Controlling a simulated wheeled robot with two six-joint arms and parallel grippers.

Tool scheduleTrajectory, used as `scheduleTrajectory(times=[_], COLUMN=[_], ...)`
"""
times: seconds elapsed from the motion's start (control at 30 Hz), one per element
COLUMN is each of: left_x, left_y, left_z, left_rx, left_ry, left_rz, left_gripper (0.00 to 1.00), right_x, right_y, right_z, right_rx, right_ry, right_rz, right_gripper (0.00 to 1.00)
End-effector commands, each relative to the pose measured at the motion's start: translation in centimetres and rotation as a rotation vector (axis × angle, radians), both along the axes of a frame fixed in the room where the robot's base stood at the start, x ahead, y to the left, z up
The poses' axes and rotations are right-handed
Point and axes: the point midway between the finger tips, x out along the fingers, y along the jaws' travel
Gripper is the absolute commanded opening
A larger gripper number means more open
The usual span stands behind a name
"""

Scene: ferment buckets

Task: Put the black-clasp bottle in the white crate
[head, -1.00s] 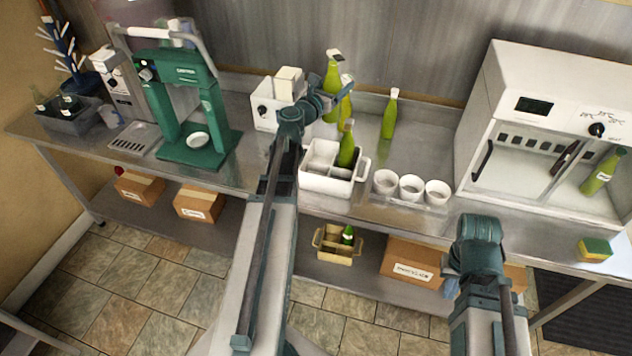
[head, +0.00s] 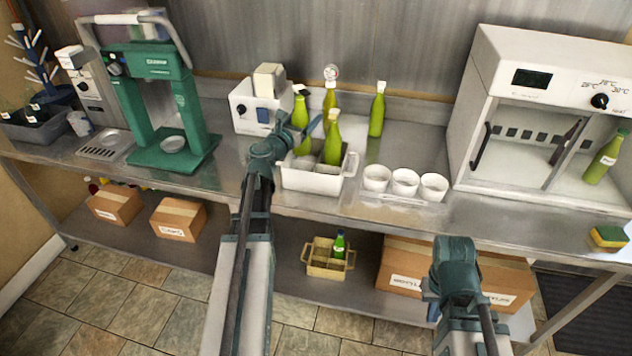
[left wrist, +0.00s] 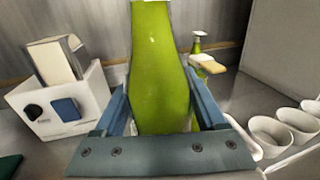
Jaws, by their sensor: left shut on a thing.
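My left gripper (head: 288,124) is shut on a green bottle (head: 300,112), upright at the left part of the white crate (head: 312,181). The left wrist view shows this bottle (left wrist: 160,60) between the fingers; its top is cut off there.
Behind the crate stand a green bottle (head: 330,97) and, to the right, another (head: 377,115). A white box (head: 246,110) is behind left. Several white cups (head: 405,182) are right of the crate. A green machine (head: 150,100) stands left, a white cabinet (head: 530,50) right.

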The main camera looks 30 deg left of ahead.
Motion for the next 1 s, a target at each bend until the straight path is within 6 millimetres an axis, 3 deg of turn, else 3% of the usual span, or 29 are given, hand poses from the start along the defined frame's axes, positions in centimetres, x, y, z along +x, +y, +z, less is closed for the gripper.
scheduleTrajectory(times=[0.2, 0.33, 0.57, 0.9, 1.0], left_x=[-0.6, -0.8, -0.8, -0.8, -0.8], left_y=[0.1, 0.2, 0.3, 0.3, 0.3], left_z=[2.6, 3.2, 1.8, -3.0, -3.6], left_rx=[-0.001, -0.001, -0.001, -0.001, -0.001], left_ry=[0.000, 0.000, 0.000, 0.000, 0.000], left_rz=[0.025, 0.037, 0.037, 0.037, 0.037], left_gripper=[0.00, 0.00, 0.00, 0.00, 0.00], right_x=[0.0, 0.0, 0.0, 0.0, 0.0], right_y=[0.0, 0.0, 0.0, 0.0, 0.0], right_z=[2.6, 3.2, 1.7, -3.0, -3.6], right_rx=[0.000, 0.000, 0.000, 0.000, 0.000], right_ry=[0.000, 0.000, 0.000, 0.000, 0.000], right_rz=[0.000, 0.000, 0.000, 0.000, 0.000], right_gripper=[0.00, 0.00, 0.00, 0.00, 0.00])
